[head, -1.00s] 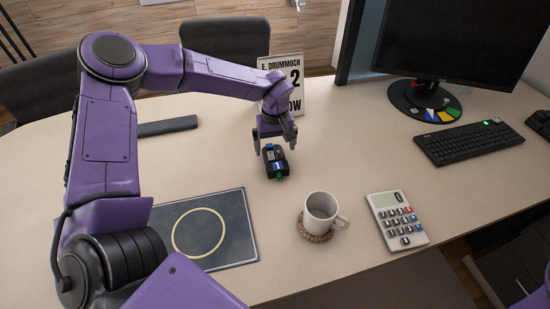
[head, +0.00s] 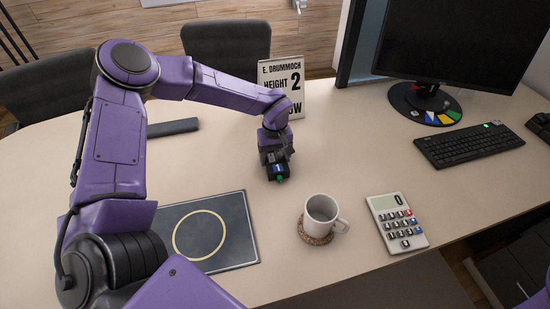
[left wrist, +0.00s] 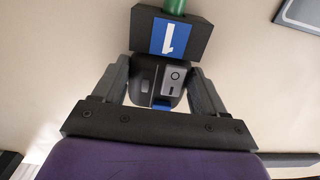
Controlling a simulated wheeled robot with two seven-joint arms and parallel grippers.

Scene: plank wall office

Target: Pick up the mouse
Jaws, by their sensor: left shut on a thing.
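The mouse (head: 277,167) is a small dark body on the table, behind the mug. It has a black block with a blue label marked 1 and a green end pointing toward the front. In the left wrist view the mouse (left wrist: 165,88) shows a rounded dark body with a grey panel between the fingers. My left gripper (head: 273,157) is down over it from behind and shut on it, with one finger at each side. In the left wrist view the left gripper (left wrist: 160,90) hides part of the body. Whether the mouse touches the table is unclear. My right gripper is not in view.
A white mug (head: 321,211) stands on a coaster (head: 316,238), with a calculator (head: 397,222) to its right. A dark mat (head: 240,228) with a yellow ring lies front left. A sign (head: 281,76) stands behind the gripper. A keyboard (head: 468,146) and monitor (head: 455,40) are at right.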

